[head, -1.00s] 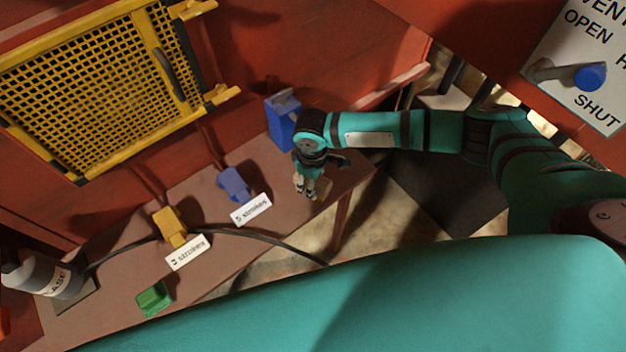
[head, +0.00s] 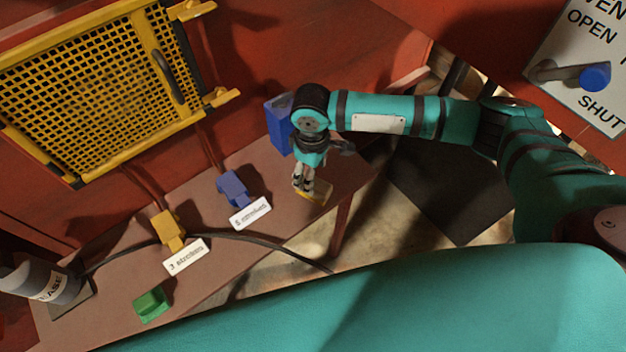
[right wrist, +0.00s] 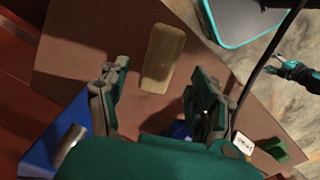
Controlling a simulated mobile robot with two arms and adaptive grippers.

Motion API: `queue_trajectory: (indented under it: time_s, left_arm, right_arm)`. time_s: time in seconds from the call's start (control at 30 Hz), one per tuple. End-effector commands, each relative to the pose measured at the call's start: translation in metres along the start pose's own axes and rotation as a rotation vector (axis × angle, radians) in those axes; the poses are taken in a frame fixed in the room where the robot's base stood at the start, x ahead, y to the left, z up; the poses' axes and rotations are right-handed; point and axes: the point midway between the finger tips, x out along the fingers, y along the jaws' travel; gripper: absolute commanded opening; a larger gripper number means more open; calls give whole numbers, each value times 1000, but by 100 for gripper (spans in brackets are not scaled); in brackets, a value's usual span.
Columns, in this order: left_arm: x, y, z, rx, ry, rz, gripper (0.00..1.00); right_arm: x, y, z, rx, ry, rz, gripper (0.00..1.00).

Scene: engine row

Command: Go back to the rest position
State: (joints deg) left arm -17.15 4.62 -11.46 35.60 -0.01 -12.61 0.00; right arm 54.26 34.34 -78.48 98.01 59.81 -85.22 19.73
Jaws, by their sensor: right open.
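My right arm comes in from the right in the head view, and its gripper (head: 303,190) points down over the far right end of the brown bench (head: 215,265). The gripper is open and empty in the right wrist view (right wrist: 160,75). A pale wooden block (right wrist: 163,57) lies on the bench beyond and between its fingertips. The block also shows as a yellowish patch beside the fingers in the head view (head: 316,197). My left gripper (right wrist: 296,70) appears small at the right edge of the right wrist view. Its fingers are too small to judge.
A blue box (head: 278,125) stands close to my right gripper. Blue (head: 235,188), yellow (head: 166,229) and green (head: 151,303) pieces sit along the bench. A yellow mesh guard (head: 90,85) and a blue-knobbed lever (head: 594,77) are above.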

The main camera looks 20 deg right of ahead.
Motion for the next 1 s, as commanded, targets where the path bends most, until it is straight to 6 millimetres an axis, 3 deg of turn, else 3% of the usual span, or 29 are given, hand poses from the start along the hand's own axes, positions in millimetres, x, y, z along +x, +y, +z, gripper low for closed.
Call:
queue_trajectory:
  time_s: [0.2, 0.7, 0.83, 1.0]
  left_arm:
    - [2, 0, 0, 0, 0, 0, 56]
    - [1, 0, 0, 0, -1, 0, 56]
    - [2, 0, 1, 0, -1, 0, 56]
    - [1, 0, 1, 0, -1, 0, 56]
  right_arm:
    - [-10, 0, 0, 0, -1, -1, 64]
    - [-8, -4, 0, -6, 4, -5, 64]
    - [-2, -33, -4, -49, 43, -40, 64]
    - [-1, -107, -13, -112, 198, -135, 64]
